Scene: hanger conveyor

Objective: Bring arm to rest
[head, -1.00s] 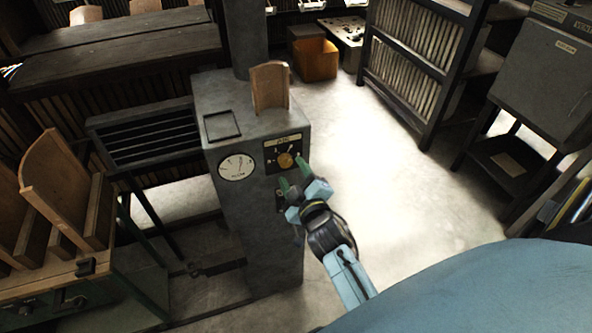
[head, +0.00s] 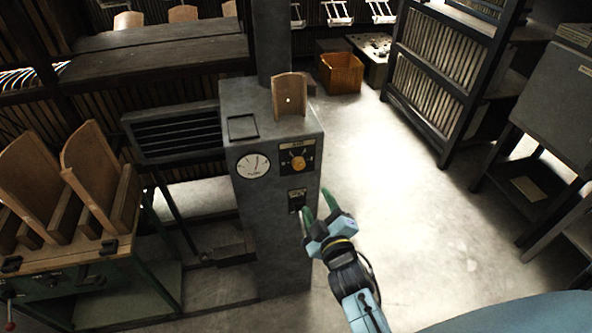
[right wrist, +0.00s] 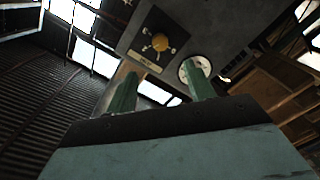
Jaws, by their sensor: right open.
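My right gripper (head: 318,218) is open and empty, in front of the grey control pillar (head: 265,225) and below its yellow knob (head: 298,162). Its green fingertips show near a small dark switch plate (head: 296,197) on the pillar; I cannot tell if they touch it. In the right wrist view the two green fingers of the right gripper (right wrist: 162,92) stand apart with nothing between them. The yellow knob (right wrist: 160,42) and the round gauge (right wrist: 197,70) show beyond them. My left gripper is in neither view.
A wooden piece (head: 290,98) stands on top of the pillar. A green-framed bench (head: 70,275) with upright wooden boards is at the left. A dark shelf rack (head: 440,80) and a grey cabinet (head: 565,100) stand at the right. The floor (head: 400,190) between is clear.

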